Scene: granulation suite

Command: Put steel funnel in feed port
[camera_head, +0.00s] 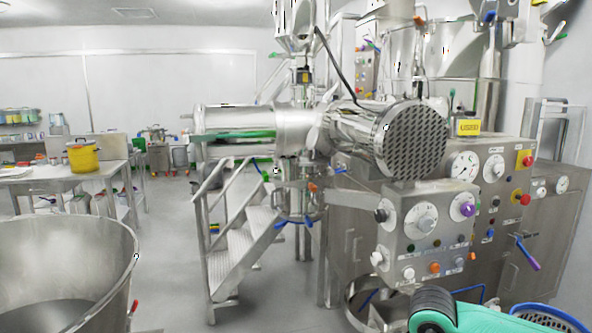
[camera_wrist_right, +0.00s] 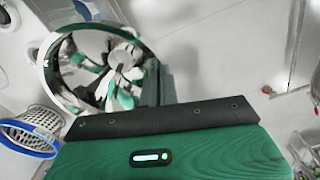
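A shiny round steel vessel with a wide rim (camera_wrist_right: 62,85) shows in the right wrist view, just beyond my right gripper (camera_wrist_right: 160,125); I cannot tell whether it is the steel funnel. It mirrors green and dark shapes. A similar round steel rim (camera_head: 358,292) shows in the head view below the control panel, partly hidden by my teal right arm. I cannot pick out the feed port for certain. My left gripper is out of view.
A steel machine with a perforated round end (camera_head: 412,140) and a knobbed control panel (camera_head: 430,222) fills the centre right. A blue-rimmed basket (camera_head: 548,318) stands at the lower right. Steps (camera_head: 240,255) and a large steel bowl (camera_head: 65,270) are left. Floor between them is clear.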

